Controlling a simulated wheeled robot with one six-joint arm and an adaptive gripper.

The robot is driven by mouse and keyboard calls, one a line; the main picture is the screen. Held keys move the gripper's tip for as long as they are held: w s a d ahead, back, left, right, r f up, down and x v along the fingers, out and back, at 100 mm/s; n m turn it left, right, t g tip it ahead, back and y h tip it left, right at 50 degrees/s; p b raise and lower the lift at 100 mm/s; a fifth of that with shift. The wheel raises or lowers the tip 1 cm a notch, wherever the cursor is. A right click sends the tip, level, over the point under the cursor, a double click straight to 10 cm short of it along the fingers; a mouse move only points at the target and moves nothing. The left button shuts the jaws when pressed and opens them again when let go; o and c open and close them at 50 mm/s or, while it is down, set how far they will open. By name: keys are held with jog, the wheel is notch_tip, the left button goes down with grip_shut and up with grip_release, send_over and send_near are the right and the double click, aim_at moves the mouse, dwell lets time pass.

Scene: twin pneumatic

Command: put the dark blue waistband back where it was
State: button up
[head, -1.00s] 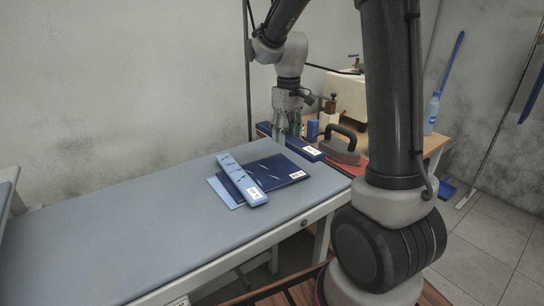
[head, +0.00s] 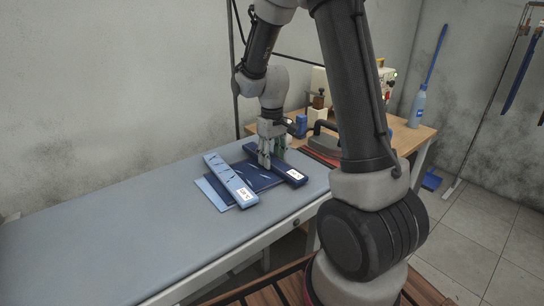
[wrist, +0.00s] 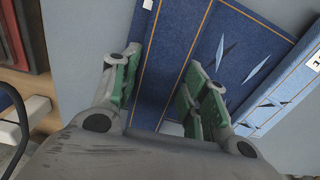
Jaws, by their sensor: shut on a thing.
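The dark blue waistband (head: 289,171) is a long narrow strip with a white label at its near end. My gripper (head: 273,158) points down and is shut on it near its middle. In the wrist view the waistband (wrist: 168,48), denim with orange stitching, passes between the green-padded fingers (wrist: 158,95). It lies along or just above the right side of a dark blue panel (head: 258,179); whether they touch I cannot tell. A lighter blue waistband (head: 230,180) with a white label lies across the panel's left side, with a light blue piece (head: 212,194) under it.
The grey-blue padded table (head: 110,225) is clear to the left.

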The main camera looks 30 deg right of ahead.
aim_at(272, 159)
jog(key=o, duration=1.1)
jog(key=shift+c, duration=0.2)
notch_tip(272, 159, up, 12)
jog(key=s+r+m+t, duration=0.1)
jog(key=s+r, duration=0.3)
jog(key=s, duration=0.8)
jog(key=s+r+m+t, duration=0.1)
jog(key=s+r+t, duration=0.2)
jog(key=s, duration=0.8)
jog(key=shift+s+d+r, duration=0.35)
jog(key=shift+d+r, duration=0.05)
jog(key=shift+r, duration=0.05)
